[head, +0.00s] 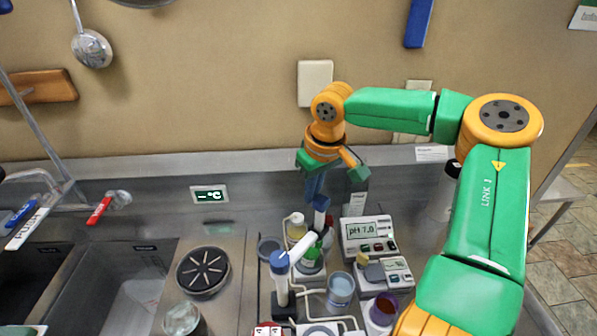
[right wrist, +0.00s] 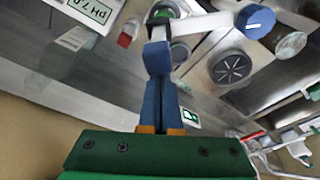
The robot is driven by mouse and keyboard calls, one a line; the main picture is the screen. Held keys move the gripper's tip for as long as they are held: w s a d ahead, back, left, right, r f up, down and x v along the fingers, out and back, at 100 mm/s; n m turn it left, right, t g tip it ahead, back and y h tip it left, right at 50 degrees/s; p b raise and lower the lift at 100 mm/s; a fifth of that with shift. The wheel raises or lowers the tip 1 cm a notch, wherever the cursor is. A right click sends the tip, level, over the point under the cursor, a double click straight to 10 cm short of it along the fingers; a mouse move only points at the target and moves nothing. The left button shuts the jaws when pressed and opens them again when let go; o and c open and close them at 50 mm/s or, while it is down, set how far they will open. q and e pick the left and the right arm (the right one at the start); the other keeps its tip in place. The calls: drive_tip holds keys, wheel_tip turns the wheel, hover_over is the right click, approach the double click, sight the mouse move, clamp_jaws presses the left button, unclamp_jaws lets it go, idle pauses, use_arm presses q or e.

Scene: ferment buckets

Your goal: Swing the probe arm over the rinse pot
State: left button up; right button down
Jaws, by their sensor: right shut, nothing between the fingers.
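The probe arm (head: 300,249) is a white bar running from a blue-capped post (head: 280,262) to a blue end piece (head: 321,203). In the right wrist view the white bar (right wrist: 205,26) runs from the blue post cap (right wrist: 256,21) to the blue end piece (right wrist: 157,58). My right gripper (head: 315,186) has its blue fingers (right wrist: 163,88) shut and empty, right at the end piece; I cannot tell whether they touch. A clear cup of bluish liquid (head: 341,290) stands right of the post; it may be the rinse pot.
A pH meter (head: 367,235) reading 7.0 and a second small device (head: 384,274) stand to the right. A purple-filled cup (head: 383,309) is in front of them. A black round drain (head: 203,270) and a glass jar (head: 182,319) are left. Sinks (head: 110,285) lie further left.

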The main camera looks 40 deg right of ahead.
sight(327, 200)
drive_tip(key=shift+s, duration=0.5)
drive_tip(key=shift+s+d, duration=0.15)
drive_tip(key=shift+s, duration=0.45)
drive_tip(key=shift+s+d, duration=0.15)
drive_tip(key=shift+s, duration=0.45)
drive_tip(key=shift+w, duration=0.1)
drive_tip(key=shift+s+f, duration=0.15)
drive_tip(key=shift+s, duration=0.05)
drive_tip(key=s+b, duration=0.3)
drive_tip(key=shift+a+b, duration=0.1)
drive_tip(key=shift+b, duration=0.3)
